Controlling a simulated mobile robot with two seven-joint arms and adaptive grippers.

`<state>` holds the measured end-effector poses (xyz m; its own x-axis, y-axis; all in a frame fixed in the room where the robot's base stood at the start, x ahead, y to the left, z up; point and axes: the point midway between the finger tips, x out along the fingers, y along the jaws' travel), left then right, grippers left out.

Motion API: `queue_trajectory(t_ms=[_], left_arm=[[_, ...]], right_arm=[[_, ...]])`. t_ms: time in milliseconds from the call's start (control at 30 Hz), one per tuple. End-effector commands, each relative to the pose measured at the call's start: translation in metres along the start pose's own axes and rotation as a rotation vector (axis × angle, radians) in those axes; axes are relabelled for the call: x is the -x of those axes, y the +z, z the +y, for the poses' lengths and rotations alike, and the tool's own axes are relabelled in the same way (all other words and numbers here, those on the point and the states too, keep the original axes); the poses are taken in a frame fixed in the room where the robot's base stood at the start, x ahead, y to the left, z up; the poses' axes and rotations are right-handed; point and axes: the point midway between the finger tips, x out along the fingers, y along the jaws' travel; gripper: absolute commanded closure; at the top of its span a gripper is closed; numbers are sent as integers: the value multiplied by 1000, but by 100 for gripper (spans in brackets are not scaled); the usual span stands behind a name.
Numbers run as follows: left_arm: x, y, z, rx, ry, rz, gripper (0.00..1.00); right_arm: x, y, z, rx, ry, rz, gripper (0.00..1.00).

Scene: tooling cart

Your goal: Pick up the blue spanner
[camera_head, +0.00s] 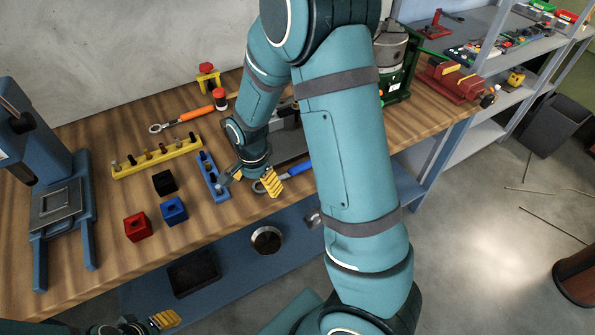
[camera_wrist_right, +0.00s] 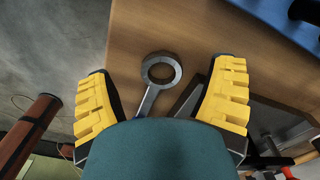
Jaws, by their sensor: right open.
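The blue spanner (camera_head: 296,169) lies on the wooden bench near its front edge, partly hidden by my right arm. Its grey ring end (camera_wrist_right: 162,70) shows in the right wrist view between the yellow fingers, with the shaft running down behind my gripper body. My right gripper (camera_head: 256,181) is open over the ring end; it also shows in the right wrist view (camera_wrist_right: 160,100). Nothing is held between its fingers. I cannot tell the exact height above the spanner. My left gripper (camera_head: 160,321) is at the bottom left, partly cut off, away from the bench top.
A blue rack (camera_head: 212,176) stands just left of my right gripper, with a yellow rack (camera_head: 157,157) beyond. Black (camera_head: 165,182), red (camera_head: 138,227) and blue (camera_head: 174,210) blocks lie further left. An orange-handled spanner (camera_head: 195,113) lies behind. A blue press (camera_head: 65,200) stands at far left.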

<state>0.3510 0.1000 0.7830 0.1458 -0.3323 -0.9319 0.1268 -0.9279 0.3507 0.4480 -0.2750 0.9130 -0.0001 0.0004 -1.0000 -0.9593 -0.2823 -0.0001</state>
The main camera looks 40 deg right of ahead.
Motion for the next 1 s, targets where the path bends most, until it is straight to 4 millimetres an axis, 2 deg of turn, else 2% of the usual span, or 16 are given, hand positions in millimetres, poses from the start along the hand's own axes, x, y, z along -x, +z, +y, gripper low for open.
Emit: queue_trajectory(t_ms=[100, 367, 400, 467, 600, 633, 1000], left_arm=[[-3, 2, -1, -1, 0, -3, 53], [-3, 2, -1, -1, 0, -4, 53], [-3, 2, -1, -1, 0, -4, 53], [-3, 2, -1, -1, 0, -4, 53], [-3, 2, -1, -1, 0, -3, 53], [-3, 2, -1, -1, 0, -3, 53], [-3, 1, -1, -1, 0, -3, 53]], right_arm=[[-13, 1, 0, 2, 1, 0, 17], [-14, 1, 0, 2, 0, 0, 17], [-14, 1, 0, 2, 0, 0, 21], [-14, 1, 0, 2, -1, 0, 42], [-14, 1, -1, 2, -1, 0, 91], [-14, 1, -1, 2, 0, 0, 99], [-15, 1, 0, 2, 1, 0, 100]])
